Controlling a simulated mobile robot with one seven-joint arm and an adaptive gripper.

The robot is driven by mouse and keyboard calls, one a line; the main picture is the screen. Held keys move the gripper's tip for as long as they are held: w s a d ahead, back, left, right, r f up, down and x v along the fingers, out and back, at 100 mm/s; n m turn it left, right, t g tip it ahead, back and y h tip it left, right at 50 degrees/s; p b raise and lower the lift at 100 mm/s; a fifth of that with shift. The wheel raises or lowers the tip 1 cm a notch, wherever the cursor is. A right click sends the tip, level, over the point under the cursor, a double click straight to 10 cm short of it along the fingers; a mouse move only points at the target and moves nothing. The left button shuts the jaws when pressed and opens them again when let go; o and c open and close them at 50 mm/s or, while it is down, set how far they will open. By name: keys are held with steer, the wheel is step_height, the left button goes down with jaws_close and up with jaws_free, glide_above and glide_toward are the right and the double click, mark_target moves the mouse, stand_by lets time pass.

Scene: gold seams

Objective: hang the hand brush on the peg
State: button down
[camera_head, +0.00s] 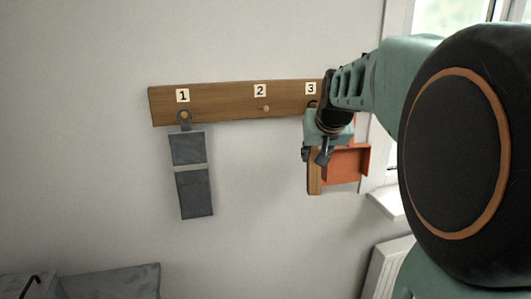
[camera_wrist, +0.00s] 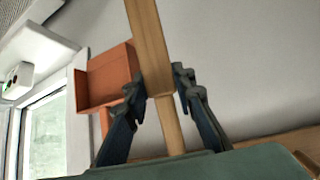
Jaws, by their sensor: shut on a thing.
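The hand brush shows as a long wooden piece (camera_head: 314,178) hanging down below my gripper, in front of the right end of the peg board. In the wrist view its wooden body (camera_wrist: 150,45) narrows to a round handle (camera_wrist: 172,125) between my fingers. My gripper (camera_head: 318,152) is shut on the brush, and its fingers also show in the wrist view (camera_wrist: 162,88). The wooden peg (camera_head: 265,108) under label 2 is bare. The place under label 3 is mostly hidden by my gripper and arm.
The wooden board (camera_head: 220,105) is on the wall. A grey hanging pocket strip (camera_head: 192,175) hangs under label 1. An orange dustpan (camera_head: 347,166) is close beside the brush, and it also shows in the wrist view (camera_wrist: 110,75). A window and sill (camera_head: 385,203) are at right.

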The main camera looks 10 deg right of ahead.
steer(key=c, duration=1.5)
jaws_free()
steer(key=shift+c, duration=0.2)
